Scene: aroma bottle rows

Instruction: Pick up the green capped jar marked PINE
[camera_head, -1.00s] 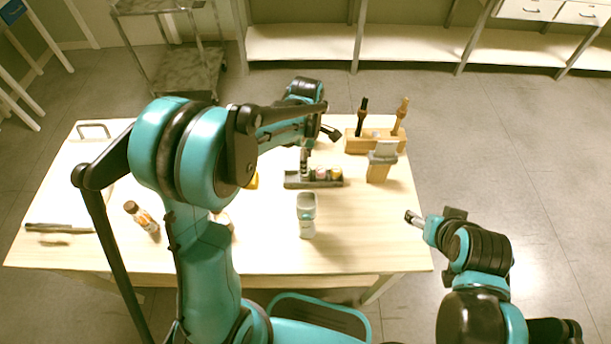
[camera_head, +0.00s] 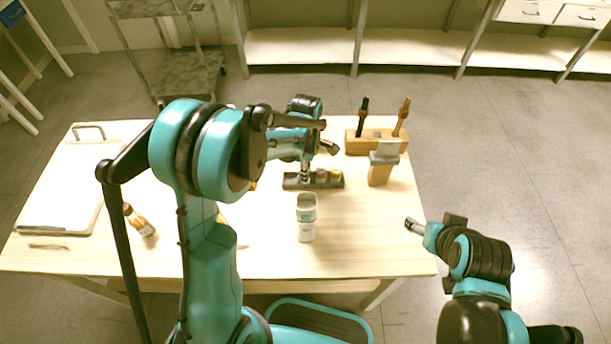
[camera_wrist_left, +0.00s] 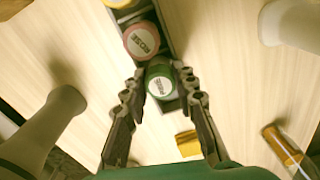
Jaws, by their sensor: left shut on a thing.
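The green capped jar (camera_wrist_left: 160,84) stands in the end slot of a dark narrow rack (camera_wrist_left: 170,38). Its cap carries a pale label that is too blurred to read. My left gripper (camera_wrist_left: 161,92) is shut on this jar, with one finger on each side of it. In the head view my left gripper (camera_head: 304,174) reaches down at the rack (camera_head: 292,182), and the green cap is hidden there. My right gripper (camera_head: 413,225) is off the table's right edge, away from the rack; its finger gap does not show.
A red capped jar (camera_wrist_left: 141,39) and a yellow capped one (camera_wrist_left: 118,3) share the rack. A pale bottle (camera_head: 306,218) stands in front. A wooden tool holder (camera_head: 357,148) and grey-topped block (camera_head: 379,173) are behind right. An amber bottle (camera_head: 138,218) is left.

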